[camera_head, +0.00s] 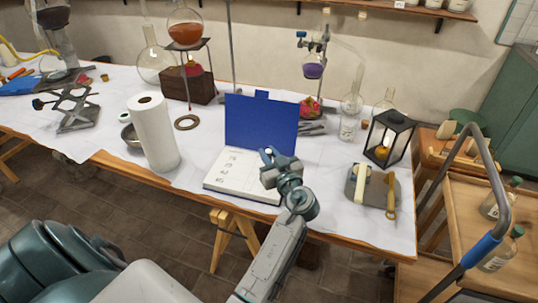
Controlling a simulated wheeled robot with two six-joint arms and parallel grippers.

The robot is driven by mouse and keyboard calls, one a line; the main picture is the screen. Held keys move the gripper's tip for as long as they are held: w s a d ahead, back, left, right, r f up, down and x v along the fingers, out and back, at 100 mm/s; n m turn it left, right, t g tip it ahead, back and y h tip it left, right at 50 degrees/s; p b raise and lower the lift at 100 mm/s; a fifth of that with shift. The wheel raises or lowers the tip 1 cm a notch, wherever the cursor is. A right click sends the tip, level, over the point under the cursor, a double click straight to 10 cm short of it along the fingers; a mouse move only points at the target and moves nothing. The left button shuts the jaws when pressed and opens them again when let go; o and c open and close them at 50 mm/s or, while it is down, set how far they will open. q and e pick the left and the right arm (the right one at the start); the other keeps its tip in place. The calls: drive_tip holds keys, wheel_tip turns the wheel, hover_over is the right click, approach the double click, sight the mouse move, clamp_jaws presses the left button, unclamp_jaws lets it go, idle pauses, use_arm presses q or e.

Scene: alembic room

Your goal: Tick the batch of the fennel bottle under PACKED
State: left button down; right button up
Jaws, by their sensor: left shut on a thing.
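An open book (243,178) with a blue upright cover or back page lies near the front edge of the white-covered table (330,210). Its pale lower page has dark marks in rows at the left, too small to read. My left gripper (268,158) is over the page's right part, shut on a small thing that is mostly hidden. I cannot tell whether that thing touches the page. Two bottles with pale labels, an upper bottle (490,207) and a lower bottle (494,257), stand on the cart at right. I cannot read which is fennel. My right gripper is not in view.
A paper roll (154,135) stands left of the book. Right of it are a board with tools (372,190) and a lantern (388,138). Glassware on stands (187,30) is behind. The wooden cart (465,180) with a metal handle is at right.

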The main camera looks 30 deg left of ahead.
use_arm(q)
drive_tip(key=shift+f, duration=0.15)
idle(0.4)
drive_tip(key=shift+s+d+b, duration=0.25)
drive_tip(key=shift+d+b, duration=0.1)
drive_tip(key=shift+b, duration=0.9)
idle(0.9)
drive_tip(key=shift+w+d+b, duration=0.25)
drive_tip(key=shift+w+b, duration=0.55)
drive_tip(key=shift+b, duration=1.8)
idle(2.6)
